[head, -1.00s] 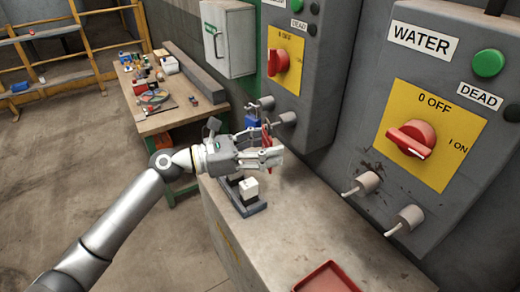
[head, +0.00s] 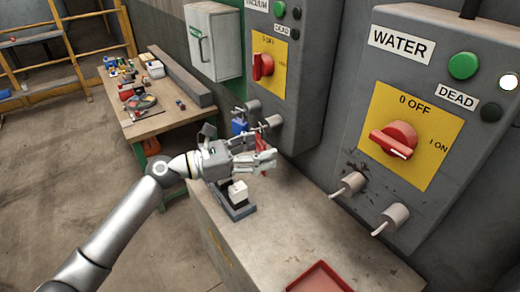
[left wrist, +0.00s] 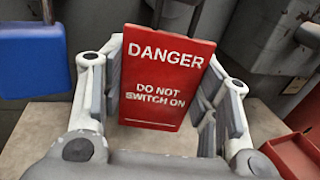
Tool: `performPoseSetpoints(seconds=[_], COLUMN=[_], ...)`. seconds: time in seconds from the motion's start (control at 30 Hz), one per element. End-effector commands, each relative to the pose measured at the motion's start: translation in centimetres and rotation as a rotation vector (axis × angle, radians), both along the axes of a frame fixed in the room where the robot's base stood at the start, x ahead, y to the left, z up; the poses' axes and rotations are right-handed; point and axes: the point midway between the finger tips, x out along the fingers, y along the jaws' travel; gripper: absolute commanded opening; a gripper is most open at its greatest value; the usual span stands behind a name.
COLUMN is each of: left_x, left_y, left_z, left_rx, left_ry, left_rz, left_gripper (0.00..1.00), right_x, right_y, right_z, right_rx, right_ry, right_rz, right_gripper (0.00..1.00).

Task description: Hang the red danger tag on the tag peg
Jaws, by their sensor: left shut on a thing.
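The red danger tag (left wrist: 166,78) reads "DANGER DO NOT SWITCH ON" and sits upright between the fingers in the left wrist view. My left gripper (head: 266,160) is shut on it; in the head view only a thin red part of the tag (head: 261,143) shows. The gripper is below and in front of two grey pegs under the vacuum panel, a left one (head: 252,107) and a right one (head: 273,122). A blue padlock (head: 239,128) hangs by the left one. I cannot tell which is the tag peg, or whether the tag touches it. My right gripper is not in view.
A white block on a dark stand (head: 238,192) is below the gripper on the concrete ledge (head: 290,220). A red tray (head: 320,279) lies nearer. The water panel (head: 455,165), with two more pegs, is at right. A cluttered workbench (head: 160,125) stands behind left.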

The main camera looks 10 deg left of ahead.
Motion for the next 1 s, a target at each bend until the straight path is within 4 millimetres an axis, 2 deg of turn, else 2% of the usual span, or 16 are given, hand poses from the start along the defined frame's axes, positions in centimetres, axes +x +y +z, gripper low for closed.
performPoseSetpoints(seconds=[0.07,0.1,0.3,0.67,0.77,1.0], left_x=[0.0,0.0,0.0,-0.1,-0.6,-3.2], left_y=[0.0,0.0,0.0,0.3,1.2,5.4], left_z=[0.0,0.0,0.0,0.0,-0.1,-0.2], left_rx=[0.000,0.000,0.000,0.001,0.001,0.003], left_ry=[0.000,0.000,0.000,0.001,0.002,0.003], left_rz=[0.000,0.000,0.000,0.001,0.002,0.002], left_gripper=[0.39,0.58,0.81,0.81,0.81,0.81], right_x=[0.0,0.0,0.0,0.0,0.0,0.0], right_y=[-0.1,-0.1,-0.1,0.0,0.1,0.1], right_z=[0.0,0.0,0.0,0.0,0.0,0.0], right_rx=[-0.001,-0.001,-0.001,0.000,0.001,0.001], right_ry=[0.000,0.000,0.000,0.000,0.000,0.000], right_rz=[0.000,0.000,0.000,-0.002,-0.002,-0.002], right_gripper=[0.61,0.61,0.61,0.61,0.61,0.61])
